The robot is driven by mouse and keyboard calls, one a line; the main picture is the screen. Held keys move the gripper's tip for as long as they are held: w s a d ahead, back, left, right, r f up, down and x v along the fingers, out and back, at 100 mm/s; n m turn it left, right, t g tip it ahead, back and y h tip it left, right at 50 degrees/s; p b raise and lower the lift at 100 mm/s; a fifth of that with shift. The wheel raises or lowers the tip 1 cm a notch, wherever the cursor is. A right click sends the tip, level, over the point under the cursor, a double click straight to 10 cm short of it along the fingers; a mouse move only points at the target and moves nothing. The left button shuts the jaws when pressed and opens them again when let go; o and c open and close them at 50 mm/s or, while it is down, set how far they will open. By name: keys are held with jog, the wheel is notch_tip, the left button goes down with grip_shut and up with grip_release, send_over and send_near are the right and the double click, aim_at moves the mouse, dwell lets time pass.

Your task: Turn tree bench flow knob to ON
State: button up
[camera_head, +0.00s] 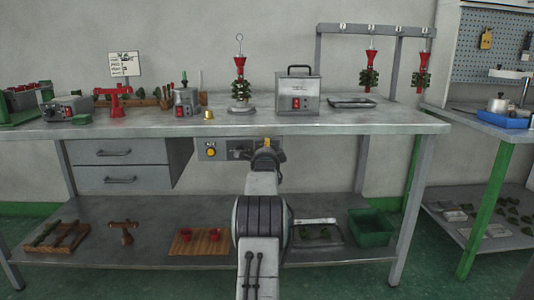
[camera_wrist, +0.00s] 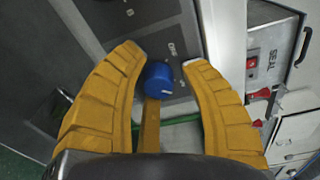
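A blue round knob (camera_wrist: 158,80) with a small white mark on its edge shows in the wrist view. It stands out from a dark grey panel (camera_wrist: 172,38) with partly legible white lettering. My gripper (camera_wrist: 163,62) is open, its two ochre fingers on either side of the knob. The knob is nearer the left finger; I cannot tell whether they touch. In the head view, my gripper (camera_head: 266,149) is at the bench's front edge, right of a small control panel (camera_head: 222,151) with a yellow round control. The blue knob is hidden there.
The bench top (camera_head: 330,122) above my gripper holds a grey sealing box (camera_head: 298,93), a red-and-green wax tree (camera_head: 240,80) and other tools. Drawers (camera_head: 118,165) are at left under the top. A lower shelf (camera_head: 150,220) carries trays and a green bin (camera_head: 371,228).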

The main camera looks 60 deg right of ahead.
jog(key=shift+o, duration=1.2)
jog(key=shift+f, duration=0.1)
jog(key=shift+s, duration=0.1)
jog(key=v, duration=1.1)
jog(key=shift+s+a, duration=0.2)
jog(key=shift+a, duration=0.2)
